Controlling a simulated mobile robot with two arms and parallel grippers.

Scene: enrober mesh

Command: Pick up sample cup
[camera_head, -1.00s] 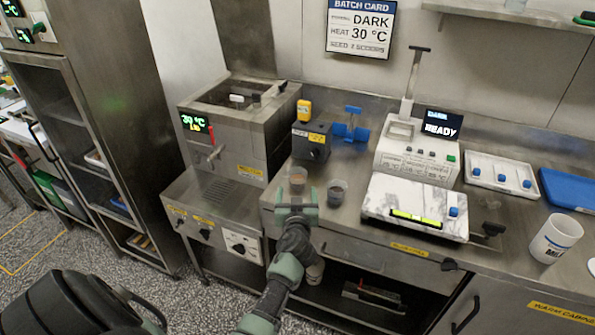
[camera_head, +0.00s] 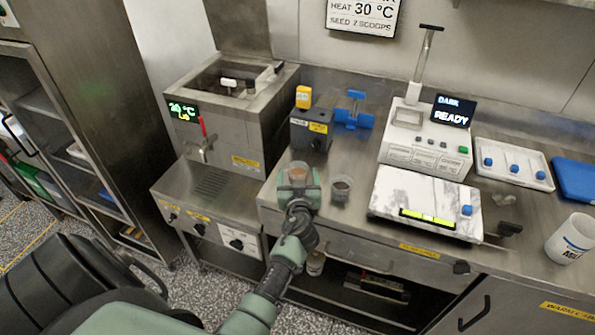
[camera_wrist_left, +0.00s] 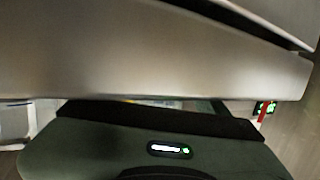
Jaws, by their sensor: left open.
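Two small clear cups stand near the front edge of the steel counter in the head view. The left cup (camera_head: 297,171) has brown contents, and the right cup (camera_head: 342,184) has a dark bottom. I cannot tell which one is the sample cup. My left gripper (camera_head: 298,178) is open at the left cup, with one green finger on each side of it. Contact between fingers and cup cannot be made out. The wrist view shows no cup; a grey metal surface fills most of it. My right gripper is not in view.
Behind the cups are a dark box (camera_head: 311,133) and a blue stand (camera_head: 353,112). A marble slab (camera_head: 425,190) lies to the right, before a white machine reading READY (camera_head: 420,152). The tempering tank (camera_head: 225,125) stands left. A white mug (camera_head: 570,238) is far right.

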